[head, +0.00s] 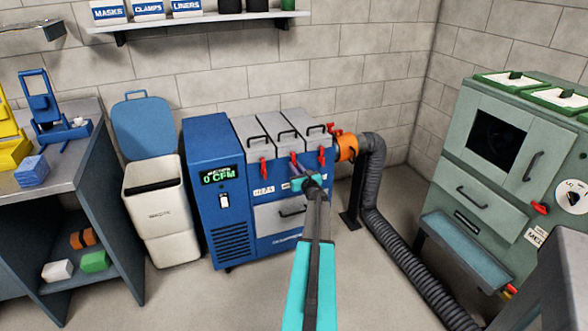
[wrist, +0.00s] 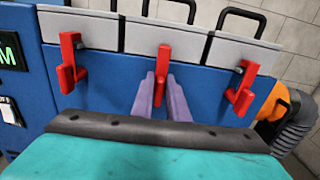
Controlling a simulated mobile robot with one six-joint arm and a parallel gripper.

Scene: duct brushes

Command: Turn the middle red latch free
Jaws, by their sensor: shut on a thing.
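The middle red latch (wrist: 163,60) hangs upright on the blue cabinet front, below the middle grey lid. My gripper (wrist: 164,88) has two purple fingers, one on each side of the latch's lower part, and is shut on it. In the head view my gripper (head: 297,171) reaches the cabinet front and mostly hides the middle latch. The left red latch (wrist: 67,70) and the right red latch (wrist: 241,88) flank it, apart from the fingers. The blue machine (head: 212,228) has a lit display reading 0 CFM.
An orange collar (head: 346,148) and a grey hose (head: 372,190) stand close at the machine's right. A white bin (head: 160,215) and a workbench (head: 75,90) are to the left. A green cabinet (head: 450,135) stands at the right.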

